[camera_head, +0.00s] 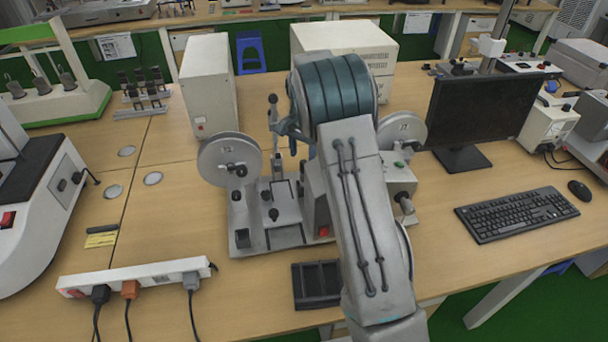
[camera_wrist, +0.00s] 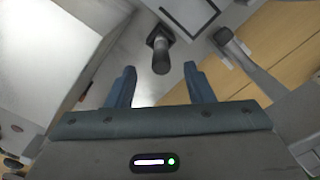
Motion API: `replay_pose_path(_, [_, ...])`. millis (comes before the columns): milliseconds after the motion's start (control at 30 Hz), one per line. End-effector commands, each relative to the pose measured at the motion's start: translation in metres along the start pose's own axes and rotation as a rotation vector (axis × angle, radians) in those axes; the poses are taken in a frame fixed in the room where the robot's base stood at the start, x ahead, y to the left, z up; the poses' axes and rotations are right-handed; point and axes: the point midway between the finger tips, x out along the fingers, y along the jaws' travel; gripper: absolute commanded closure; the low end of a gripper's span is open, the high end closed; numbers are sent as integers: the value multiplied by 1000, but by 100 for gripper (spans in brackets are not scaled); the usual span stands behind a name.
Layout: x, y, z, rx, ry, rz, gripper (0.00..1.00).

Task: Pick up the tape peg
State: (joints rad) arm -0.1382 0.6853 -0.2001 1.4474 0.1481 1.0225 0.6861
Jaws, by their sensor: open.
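A grey bench machine (camera_head: 270,236) with two round discs, the left one (camera_head: 216,158) and the right one (camera_head: 408,128), stands mid-table, partly behind my arm. In the wrist view a short dark round peg (camera_wrist: 161,58) sticks up, apparently the tape peg. It lies just beyond and between the two blue fingertips of my gripper (camera_wrist: 159,76). The fingers are apart and nothing is held. I cannot tell whether they touch the peg. In the head view my gripper (camera_head: 290,130) is above the machine, mostly hidden by my arm. I cannot tell which machine part there is this peg.
A lever with a black knob (camera_head: 272,100) rises beside my gripper. White boxes (camera_head: 208,85) stand behind. A monitor (camera_head: 485,108) and keyboard (camera_head: 515,213) are right. A power strip (camera_head: 135,277) and black tray (camera_head: 316,284) lie in front.

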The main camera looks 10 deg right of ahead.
Motion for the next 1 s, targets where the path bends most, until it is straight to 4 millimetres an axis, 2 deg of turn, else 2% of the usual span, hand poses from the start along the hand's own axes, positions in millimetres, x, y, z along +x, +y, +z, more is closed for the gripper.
replay_pose_path(300, [40, 0, -6, 4, -2, 2, 53])
replay_pose_path(567, [43, 1, -7, 5, -1, 1, 53])
replay_pose_path(733, [43, 0, -7, 5, -1, 1, 97])
replay_pose_path(767, [43, 0, -7, 5, -1, 1, 100])
replay_pose_path(1000, [42, 0, -7, 4, 0, 0, 100])
